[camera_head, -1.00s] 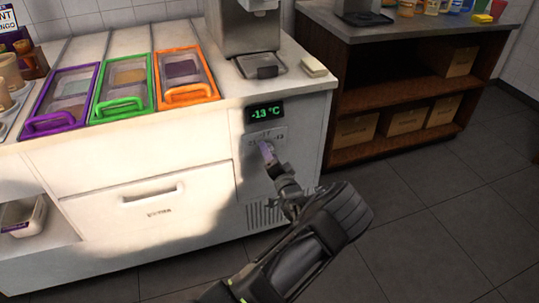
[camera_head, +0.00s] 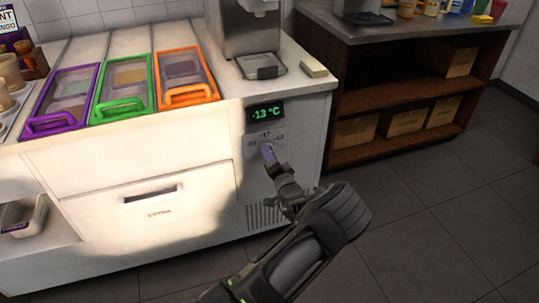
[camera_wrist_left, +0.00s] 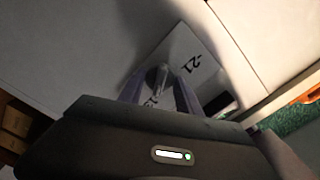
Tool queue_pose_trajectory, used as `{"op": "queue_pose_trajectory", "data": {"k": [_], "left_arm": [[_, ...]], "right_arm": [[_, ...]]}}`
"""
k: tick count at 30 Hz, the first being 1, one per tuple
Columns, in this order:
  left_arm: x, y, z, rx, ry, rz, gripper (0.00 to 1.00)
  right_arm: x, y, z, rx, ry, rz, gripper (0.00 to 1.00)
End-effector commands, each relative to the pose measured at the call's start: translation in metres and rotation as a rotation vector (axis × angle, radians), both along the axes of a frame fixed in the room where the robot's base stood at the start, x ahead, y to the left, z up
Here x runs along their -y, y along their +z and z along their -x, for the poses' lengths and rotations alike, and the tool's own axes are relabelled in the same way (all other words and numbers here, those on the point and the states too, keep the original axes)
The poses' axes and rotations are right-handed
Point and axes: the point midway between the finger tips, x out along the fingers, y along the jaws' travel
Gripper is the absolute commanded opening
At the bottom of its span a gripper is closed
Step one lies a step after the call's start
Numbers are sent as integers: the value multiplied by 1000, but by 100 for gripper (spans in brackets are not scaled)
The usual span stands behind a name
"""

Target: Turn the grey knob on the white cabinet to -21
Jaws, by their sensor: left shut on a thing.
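The white cabinet (camera_head: 284,190) stands at centre. Its green display (camera_head: 265,113) reads -13 °C. Below it is a small dial plate (camera_head: 265,136) with printed numbers; a "-21" label shows in the wrist view (camera_wrist_left: 190,63). In the head view the fingers hide most of the knob. My right gripper is not in view.
Lidded bins with purple (camera_head: 52,124), green (camera_head: 120,106) and orange (camera_head: 190,94) frames sit in the cabinet top. A metal machine (camera_head: 244,30) stands behind the display. A wooden shelf (camera_head: 400,90) with boxes stands to the right. The floor in front is clear.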

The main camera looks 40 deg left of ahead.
Motion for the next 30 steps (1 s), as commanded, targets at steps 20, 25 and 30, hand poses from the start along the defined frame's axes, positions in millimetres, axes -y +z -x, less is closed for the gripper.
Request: {"op": "queue_pose_trajectory", "data": {"k": [20, 25, 30], "left_arm": [[0, -3, 0, 118, 0, 84, 0], [0, -4, 0, 223, 1, 155, 0], [0, -4, 0, 349, 0, 242, 0]], "right_arm": [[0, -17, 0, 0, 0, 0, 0], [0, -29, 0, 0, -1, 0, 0], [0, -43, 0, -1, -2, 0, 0]]}}
